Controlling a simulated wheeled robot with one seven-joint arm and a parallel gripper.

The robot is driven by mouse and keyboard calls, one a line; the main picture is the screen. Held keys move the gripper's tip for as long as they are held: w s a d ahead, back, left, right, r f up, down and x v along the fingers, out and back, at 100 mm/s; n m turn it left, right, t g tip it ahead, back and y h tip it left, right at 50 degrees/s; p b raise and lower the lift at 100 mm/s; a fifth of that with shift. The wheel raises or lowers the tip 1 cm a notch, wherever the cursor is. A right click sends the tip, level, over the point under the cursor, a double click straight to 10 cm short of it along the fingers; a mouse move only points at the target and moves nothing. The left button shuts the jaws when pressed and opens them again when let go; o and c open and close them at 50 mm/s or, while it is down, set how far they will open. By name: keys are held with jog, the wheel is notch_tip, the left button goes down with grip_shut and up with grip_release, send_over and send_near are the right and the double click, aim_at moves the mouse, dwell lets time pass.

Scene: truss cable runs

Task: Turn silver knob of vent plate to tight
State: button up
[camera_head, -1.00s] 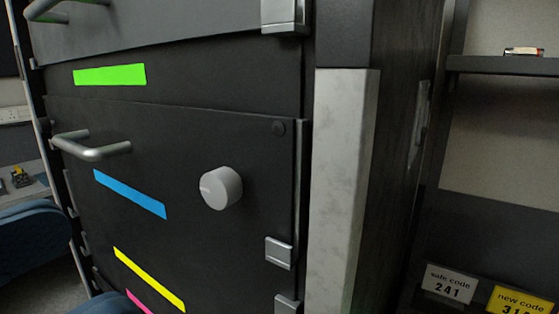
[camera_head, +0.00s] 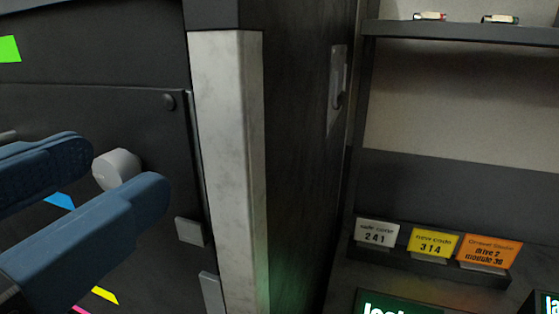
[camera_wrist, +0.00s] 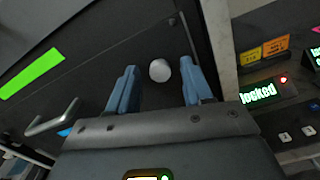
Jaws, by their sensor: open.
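The silver knob (camera_head: 116,169) is a pale round knob on a dark vent plate (camera_head: 150,110). In the wrist view the knob (camera_wrist: 159,70) sits between and a little beyond the tips of my open gripper (camera_wrist: 156,77). In the head view my gripper (camera_head: 122,160) has its blue fingers on either side of the knob, partly covering the plate. I cannot tell whether either finger touches the knob. The fingers hold nothing that I can see.
A pale vertical post (camera_head: 228,150) stands right of the plate. A metal latch (camera_head: 190,231) is at the plate's edge. A handle (camera_wrist: 53,122) shows in the wrist view. Farther right is a shelf with code signs (camera_head: 433,243) and a lit "locked" display (camera_wrist: 259,93).

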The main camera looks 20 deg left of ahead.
grip_shut()
jog(key=shift+m, duration=0.3)
jog(key=m+p, duration=0.2)
jog(key=shift+d+r+m, duration=0.1)
jog(key=shift+r+m, duration=0.05)
jog(key=shift+m, duration=0.15)
jog(key=m+p, duration=0.1)
jog(key=m, duration=0.8)
jog(key=shift+f+m, duration=0.2)
jog(key=shift+m, duration=0.2)
jog(key=m+b, duration=0.1)
jog(key=m, duration=0.3)
jog(key=shift+m, duration=0.4)
